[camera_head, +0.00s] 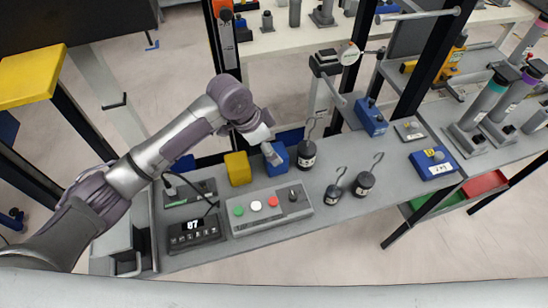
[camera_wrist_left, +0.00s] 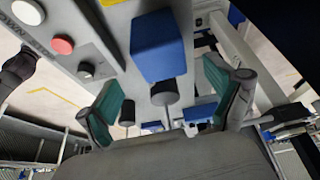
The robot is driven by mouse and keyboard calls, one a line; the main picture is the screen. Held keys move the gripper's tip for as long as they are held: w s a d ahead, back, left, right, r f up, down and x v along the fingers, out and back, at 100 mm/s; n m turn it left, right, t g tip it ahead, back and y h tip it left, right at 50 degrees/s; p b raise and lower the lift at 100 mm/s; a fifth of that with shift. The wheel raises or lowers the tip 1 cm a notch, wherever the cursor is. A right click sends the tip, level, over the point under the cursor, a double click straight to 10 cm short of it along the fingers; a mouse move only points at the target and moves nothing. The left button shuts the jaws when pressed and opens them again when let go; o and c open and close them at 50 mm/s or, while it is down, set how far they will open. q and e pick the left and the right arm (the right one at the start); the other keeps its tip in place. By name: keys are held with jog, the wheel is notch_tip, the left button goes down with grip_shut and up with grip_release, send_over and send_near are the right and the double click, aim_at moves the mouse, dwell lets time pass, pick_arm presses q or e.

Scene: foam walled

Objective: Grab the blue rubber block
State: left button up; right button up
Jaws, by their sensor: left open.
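The blue rubber block (camera_head: 279,160) stands on the grey bench, just right of a yellow block (camera_head: 238,168). My left gripper (camera_head: 271,153) is close to the blue block and covers part of it in the head view. In the left wrist view, the blue block (camera_wrist_left: 158,46) lies ahead in the space between the two green-padded fingers of the left gripper (camera_wrist_left: 164,77). These fingers are open and apart, with nothing held between them. Whether a finger touches the block I cannot tell. My right gripper is not in view.
Black hooked weights (camera_head: 306,153) stand to the right of the block. A blue box (camera_head: 371,117) stands farther right. Dark uprights rise behind the bench.

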pick_arm(q)
jog(key=shift+x, duration=1.2)
jog(key=x, duration=0.4)
jog(key=shift+a, duration=0.2)
jog(key=shift+w+d+f, duration=0.1)
jog(key=shift+d+f, duration=0.15)
jog(key=shift+f, duration=0.25)
jog(key=shift+a, duration=0.1)
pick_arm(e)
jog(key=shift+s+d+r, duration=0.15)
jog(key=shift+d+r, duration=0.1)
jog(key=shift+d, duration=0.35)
